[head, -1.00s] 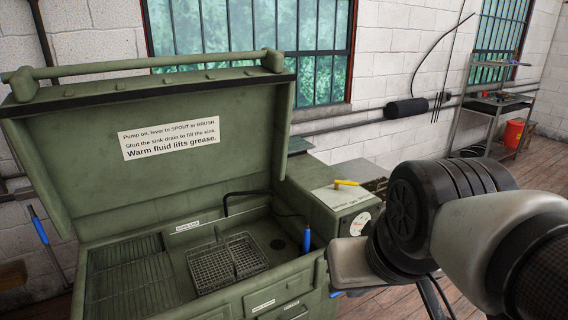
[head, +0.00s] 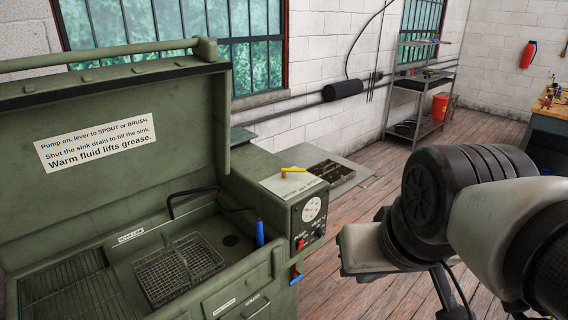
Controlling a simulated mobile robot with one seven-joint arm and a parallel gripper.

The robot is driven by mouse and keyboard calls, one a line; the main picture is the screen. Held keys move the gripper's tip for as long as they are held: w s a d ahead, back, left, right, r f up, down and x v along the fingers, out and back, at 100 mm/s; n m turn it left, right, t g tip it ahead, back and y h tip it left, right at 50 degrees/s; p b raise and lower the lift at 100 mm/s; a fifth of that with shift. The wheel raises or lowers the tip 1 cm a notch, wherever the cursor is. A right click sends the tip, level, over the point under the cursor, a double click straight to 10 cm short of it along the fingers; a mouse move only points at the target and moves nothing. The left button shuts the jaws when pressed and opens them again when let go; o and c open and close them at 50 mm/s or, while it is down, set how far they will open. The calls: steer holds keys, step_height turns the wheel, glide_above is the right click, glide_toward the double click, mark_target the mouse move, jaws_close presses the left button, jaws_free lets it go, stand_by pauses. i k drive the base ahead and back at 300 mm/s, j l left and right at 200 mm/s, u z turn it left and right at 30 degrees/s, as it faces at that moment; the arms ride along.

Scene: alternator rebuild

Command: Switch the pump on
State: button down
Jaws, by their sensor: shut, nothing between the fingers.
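The green parts washer (head: 250,275) stands open at the left, its lid (head: 120,125) raised and carrying an instruction label (head: 97,141). On its right end is a dark control panel (head: 309,220) with a round white dial (head: 312,209). A small red switch (head: 300,245) sits low on the panel; its position is too small to read. A yellow lever (head: 293,170) lies on top of the panel housing. My arm is at the right, apart from the panel. My gripper's fingers cannot be made out.
A wire basket (head: 180,268) and a blue-handled brush (head: 260,233) are in the sink. A blue handle (head: 296,275) sticks out below the panel. A metal shelf (head: 420,95) and red bucket (head: 439,107) stand at the back.

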mark_target(300, 243)
steer(key=j+z, duration=0.15)
steer(key=j, duration=0.4)
steer(key=k, duration=0.7)
steer(key=i+l+u, duration=0.25)
steer(key=i+l, duration=0.15)
steer(key=l, duration=0.15)
steer(key=i+l+u, duration=0.15)
steer(key=l, duration=0.2)
steer(key=i+l+u, duration=0.3)
steer(key=l, duration=0.4)
steer(key=i+l+u, duration=0.1)
steer(key=i+l, duration=0.15)
steer(key=i+l+u, duration=0.15)
steer(key=l, duration=0.35)
